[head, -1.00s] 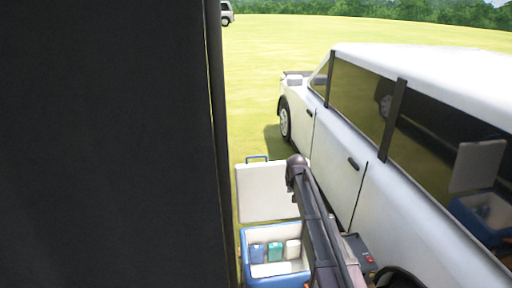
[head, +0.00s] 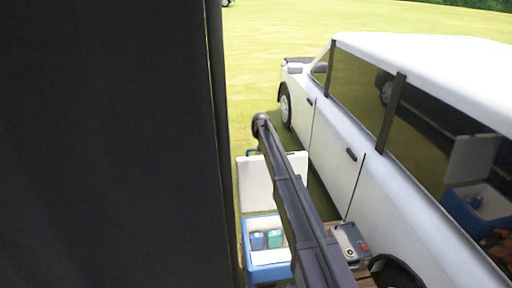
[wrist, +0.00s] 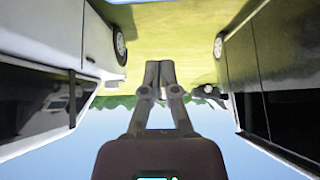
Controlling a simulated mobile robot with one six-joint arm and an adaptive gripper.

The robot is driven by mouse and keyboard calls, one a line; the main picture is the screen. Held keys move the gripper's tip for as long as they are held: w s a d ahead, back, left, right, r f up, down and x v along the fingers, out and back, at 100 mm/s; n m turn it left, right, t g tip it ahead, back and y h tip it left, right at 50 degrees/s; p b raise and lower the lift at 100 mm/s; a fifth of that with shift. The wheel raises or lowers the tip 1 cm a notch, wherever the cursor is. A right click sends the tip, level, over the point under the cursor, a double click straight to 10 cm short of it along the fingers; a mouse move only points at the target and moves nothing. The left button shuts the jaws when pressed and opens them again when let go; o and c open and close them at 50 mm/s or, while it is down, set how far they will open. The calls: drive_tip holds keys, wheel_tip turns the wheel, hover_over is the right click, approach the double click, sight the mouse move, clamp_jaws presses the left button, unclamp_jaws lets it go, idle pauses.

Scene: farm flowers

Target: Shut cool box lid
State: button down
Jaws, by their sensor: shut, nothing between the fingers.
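Blue and teal packs (head: 266,240) sit inside. My arm crosses in front and hides the right part of the box and some of the lid. My gripper (wrist: 159,66) is shut and empty in the wrist view, which is upside down. I cannot make out the gripper in the head view, and the cool box is not seen in the wrist view.
A white car (head: 335,140) stands close along the right. A dark panel (head: 100,150) fills the left. A grey device (head: 350,240) sits beside the box at the right, near a dark wheel. Open grass (head: 270,60) lies beyond the lid.

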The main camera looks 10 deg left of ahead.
drive_tip(key=shift+w+f, duration=0.1)
drive_tip(key=shift+w+a+f+b, duration=0.1)
drive_tip(key=shift+w+f+b, duration=0.25)
drive_tip(key=shift+f+b, duration=0.95)
drive_tip(key=shift+w+a+f+b, duration=0.1)
drive_tip(key=shift+w+f+b, duration=0.25)
drive_tip(key=shift+f+b, duration=0.95)
drive_tip(key=shift+w+a+f+b, duration=0.1)
drive_tip(key=shift+w+f+b, duration=0.25)
drive_tip(key=shift+f+b, duration=0.9)
drive_tip(key=shift+d, duration=0.1)
